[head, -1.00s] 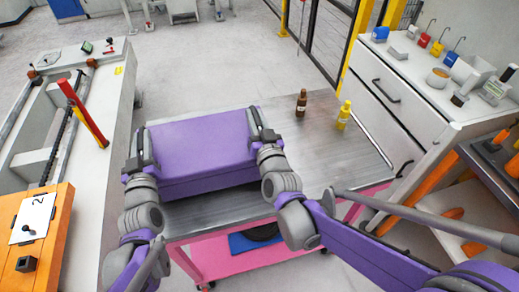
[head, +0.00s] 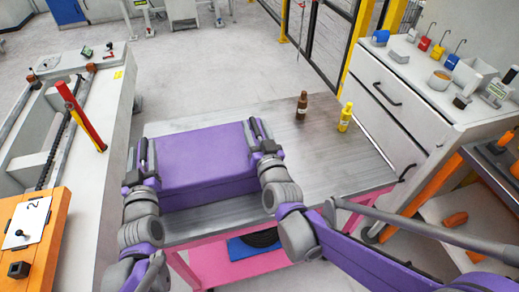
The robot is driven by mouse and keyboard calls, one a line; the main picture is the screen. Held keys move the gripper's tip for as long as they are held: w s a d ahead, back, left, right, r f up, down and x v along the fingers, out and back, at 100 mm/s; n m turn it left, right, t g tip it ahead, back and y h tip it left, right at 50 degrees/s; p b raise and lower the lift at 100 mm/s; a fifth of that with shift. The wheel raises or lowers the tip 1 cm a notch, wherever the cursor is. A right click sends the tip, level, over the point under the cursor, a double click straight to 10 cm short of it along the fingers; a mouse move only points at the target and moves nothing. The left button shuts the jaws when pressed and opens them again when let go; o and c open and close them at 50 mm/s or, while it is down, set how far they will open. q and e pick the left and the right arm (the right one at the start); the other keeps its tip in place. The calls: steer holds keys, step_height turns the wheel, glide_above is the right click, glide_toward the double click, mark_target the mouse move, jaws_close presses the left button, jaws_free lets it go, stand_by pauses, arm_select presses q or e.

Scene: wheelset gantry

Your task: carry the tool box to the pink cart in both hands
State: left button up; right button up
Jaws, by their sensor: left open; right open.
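The purple tool box (head: 203,160) sits level on the grey metal top (head: 318,163) of the pink cart (head: 222,262), towards its left end. It appears to rest on the top, though its underside is hidden. My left gripper (head: 140,168) is open at the box's left end. My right gripper (head: 260,138) is open at the box's right end. Both are right beside the box; the fingertips are partly hidden, so I cannot tell if they touch it.
A brown bottle (head: 301,105) and a yellow bottle (head: 345,117) stand on the cart top, right of the box. A white drawer cabinet (head: 385,105) with small items stands at the right. A white machine bed (head: 100,120) is at the left. Floor beyond the cart is clear.

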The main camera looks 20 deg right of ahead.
arm_select(q)
steer(key=s, duration=1.1)
steer(key=shift+s+f, duration=0.25)
arm_select(e)
steer(key=s, duration=1.2)
steer(key=shift+f, duration=0.2)
arm_select(q)
steer(key=shift+a, duration=0.1)
arm_select(e)
steer(key=shift+a+f, duration=0.1)
